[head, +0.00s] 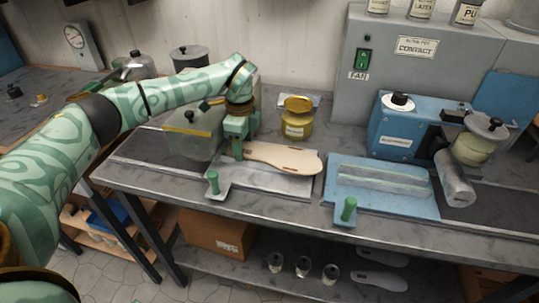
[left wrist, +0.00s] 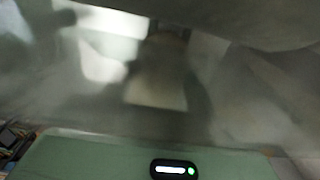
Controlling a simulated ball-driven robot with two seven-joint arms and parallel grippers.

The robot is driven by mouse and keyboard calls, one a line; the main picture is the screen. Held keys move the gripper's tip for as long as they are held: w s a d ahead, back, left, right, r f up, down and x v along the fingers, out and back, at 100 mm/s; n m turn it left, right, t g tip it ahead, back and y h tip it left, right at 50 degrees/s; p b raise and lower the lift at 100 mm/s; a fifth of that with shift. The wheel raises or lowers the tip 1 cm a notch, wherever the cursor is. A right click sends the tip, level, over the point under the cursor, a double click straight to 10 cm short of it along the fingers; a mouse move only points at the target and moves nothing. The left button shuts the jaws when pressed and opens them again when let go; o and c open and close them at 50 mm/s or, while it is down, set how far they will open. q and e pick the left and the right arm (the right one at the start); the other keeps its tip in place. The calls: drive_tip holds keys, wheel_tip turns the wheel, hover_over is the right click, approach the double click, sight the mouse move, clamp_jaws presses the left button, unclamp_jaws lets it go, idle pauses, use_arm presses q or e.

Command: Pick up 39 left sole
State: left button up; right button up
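A tan sole (head: 285,157) with small dark marks is over a grey metal plate with a green-knobbed handle (head: 262,185) on the bench in the head view. My left gripper (head: 238,150) points down at the sole's left end and appears shut on it. The sole extends to the right from the fingers, past the plate's edge, and seems to be just above the plate. No size number is readable on it. The left wrist view is blurred and does not clearly show the fingers or sole. My right gripper is not in view.
A blue plate (head: 378,180) with a green knob and a blue machine (head: 400,132) are to the right. Pale soles (head: 380,281) lie on the lower shelf.

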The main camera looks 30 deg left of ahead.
use_arm(q)
drive_tip(key=shift+c, duration=0.8)
